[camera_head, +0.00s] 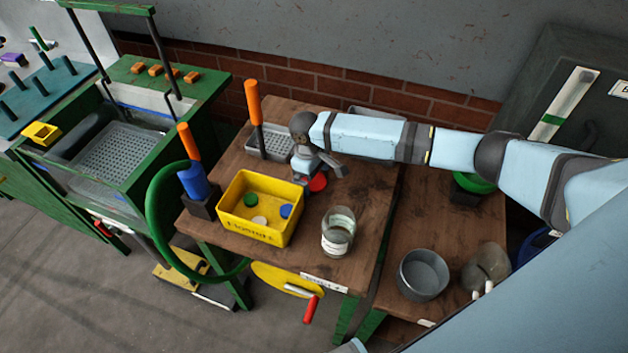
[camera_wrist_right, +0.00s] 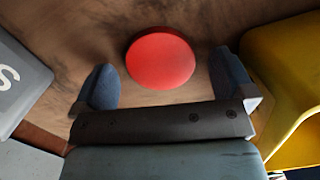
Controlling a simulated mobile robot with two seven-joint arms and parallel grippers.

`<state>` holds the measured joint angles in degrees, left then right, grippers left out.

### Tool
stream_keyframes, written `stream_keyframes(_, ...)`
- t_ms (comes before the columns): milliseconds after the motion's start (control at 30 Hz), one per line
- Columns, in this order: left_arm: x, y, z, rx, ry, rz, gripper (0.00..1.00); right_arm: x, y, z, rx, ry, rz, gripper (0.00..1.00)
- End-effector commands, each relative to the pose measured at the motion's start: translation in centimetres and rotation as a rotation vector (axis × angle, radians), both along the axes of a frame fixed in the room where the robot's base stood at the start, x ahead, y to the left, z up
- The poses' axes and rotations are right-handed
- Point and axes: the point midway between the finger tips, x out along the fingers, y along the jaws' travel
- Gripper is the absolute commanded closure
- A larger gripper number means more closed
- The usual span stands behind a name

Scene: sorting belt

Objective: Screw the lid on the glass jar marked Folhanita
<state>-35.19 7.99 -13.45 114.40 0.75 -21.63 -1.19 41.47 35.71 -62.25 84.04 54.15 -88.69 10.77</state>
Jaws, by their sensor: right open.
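A flat red lid (camera_head: 318,182) lies on the brown wooden table (camera_head: 365,190), behind the glass jar. In the right wrist view the round red lid (camera_wrist_right: 160,60) sits between my spread blue fingers. My right gripper (camera_head: 322,174) is open above the lid, with a finger on either side; contact cannot be told. A clear glass jar (camera_head: 338,240) with a pale label stands upright near the table's front edge; its label is too small to read. My left gripper is not in view.
A yellow bin (camera_head: 243,235) with green, white and blue discs stands left of the jar. A grey tray (camera_head: 270,145) is behind it. A grey metal pot (camera_head: 422,275) is on the right table. Orange-handled tools stand at the left. Bare table lies right of the lid.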

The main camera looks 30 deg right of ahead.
Motion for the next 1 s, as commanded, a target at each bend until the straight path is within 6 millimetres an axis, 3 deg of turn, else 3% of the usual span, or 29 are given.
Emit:
stream_keyframes(400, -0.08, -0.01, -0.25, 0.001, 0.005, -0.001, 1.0, -0.08, -0.01, -0.52, 0.0, 0.0, 0.0, 0.0)
stream_keyframes(600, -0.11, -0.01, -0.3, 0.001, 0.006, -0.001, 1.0, -0.07, -0.02, -0.51, 0.0, 0.0, 0.0, 0.46)
stream_keyframes(1000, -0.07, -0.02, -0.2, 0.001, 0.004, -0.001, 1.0, -0.07, -0.02, -0.5, 0.0, 0.0, 0.0, 0.55)
